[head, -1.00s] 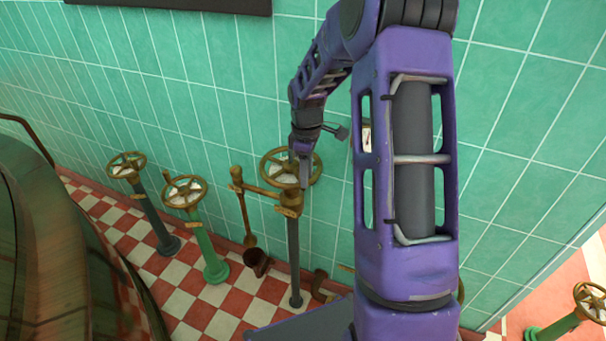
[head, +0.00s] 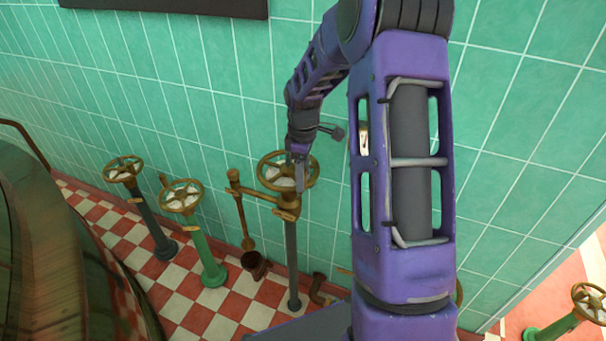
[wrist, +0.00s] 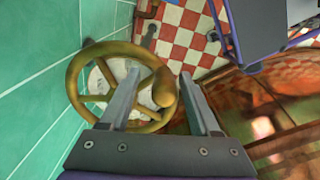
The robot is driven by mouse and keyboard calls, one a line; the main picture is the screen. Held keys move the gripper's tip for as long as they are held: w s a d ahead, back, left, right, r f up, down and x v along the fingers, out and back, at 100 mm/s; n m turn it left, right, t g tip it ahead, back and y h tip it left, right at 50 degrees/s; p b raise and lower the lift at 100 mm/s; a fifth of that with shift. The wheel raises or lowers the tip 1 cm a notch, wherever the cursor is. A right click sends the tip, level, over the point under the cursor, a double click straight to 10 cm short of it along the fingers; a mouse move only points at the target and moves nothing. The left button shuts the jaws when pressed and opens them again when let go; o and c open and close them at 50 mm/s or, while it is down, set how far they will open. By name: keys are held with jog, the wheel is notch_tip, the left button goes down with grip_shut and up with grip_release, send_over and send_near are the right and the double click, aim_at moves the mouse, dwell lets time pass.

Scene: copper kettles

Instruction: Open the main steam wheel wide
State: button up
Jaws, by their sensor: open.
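A brass handwheel (head: 263,180) with a pale centre stands on a grey post by the tiled wall. No readable label shows which wheel is the main steam one. My gripper (head: 300,172) is over the right part of this wheel, fingers pointing down. In the wrist view the same wheel (wrist: 76,75) lies under my gripper (wrist: 160,76). The two fingers are apart, with a rounded brass knob (wrist: 165,88) at the wheel's rim showing between them. I cannot tell whether either finger touches it. My arm hides nothing of the wheel's left side.
Two more brass wheels stand to the left, one on a dark post (head: 152,225) and one on a green post (head: 205,255). Another wheel (head: 588,300) is at far right. A brass pipe with a lever (head: 238,205) is close left of the gripper. A large rounded vessel (head: 50,250) fills the lower left.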

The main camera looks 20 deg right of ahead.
notch_tip(320, 180, up, 18)
jog(key=shift+f, duration=0.25)
dwell(0.6)
